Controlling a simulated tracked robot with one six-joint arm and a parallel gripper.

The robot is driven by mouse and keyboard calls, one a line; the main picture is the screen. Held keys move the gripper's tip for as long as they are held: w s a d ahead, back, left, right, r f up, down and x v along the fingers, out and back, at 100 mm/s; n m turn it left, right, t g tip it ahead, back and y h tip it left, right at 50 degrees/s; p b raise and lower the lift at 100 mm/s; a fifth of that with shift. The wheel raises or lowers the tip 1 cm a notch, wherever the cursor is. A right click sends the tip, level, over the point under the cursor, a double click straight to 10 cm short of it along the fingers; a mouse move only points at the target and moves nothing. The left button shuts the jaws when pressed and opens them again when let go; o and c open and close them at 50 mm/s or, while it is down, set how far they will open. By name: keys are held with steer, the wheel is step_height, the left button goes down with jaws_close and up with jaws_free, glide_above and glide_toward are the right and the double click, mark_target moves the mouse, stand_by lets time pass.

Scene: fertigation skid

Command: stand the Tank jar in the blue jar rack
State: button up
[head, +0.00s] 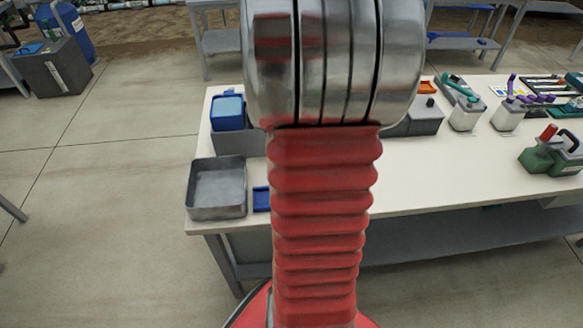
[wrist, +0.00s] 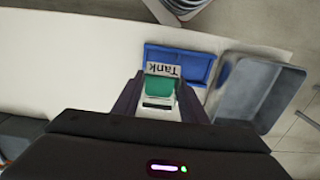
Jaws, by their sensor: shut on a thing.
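In the wrist view my gripper (wrist: 160,102) is shut on the Tank jar (wrist: 160,89), which shows a green top between the two fingers. A white label reading "Tank" shows upside down just beyond the green part. The blue jar rack (wrist: 199,67) lies behind and beside the jar in that view. The jar overlaps the rack's near left part; I cannot tell whether it is above the rack or touching it. In the head view only the left end of the blue rack (head: 261,199) shows; my arm hides the rest, the jar and my gripper.
A grey metal tray (head: 217,213) stands left of the rack at the table's corner, and close right of it in the wrist view (wrist: 258,90). A blue container (head: 228,112) stands behind. Bottles (head: 467,112) and a green carrier (head: 551,156) stand at right. The table front is clear.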

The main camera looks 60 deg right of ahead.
steer(key=shift+f, duration=3.55)
steer(key=o, duration=1.2)
steer(key=shift+r, duration=4.5)
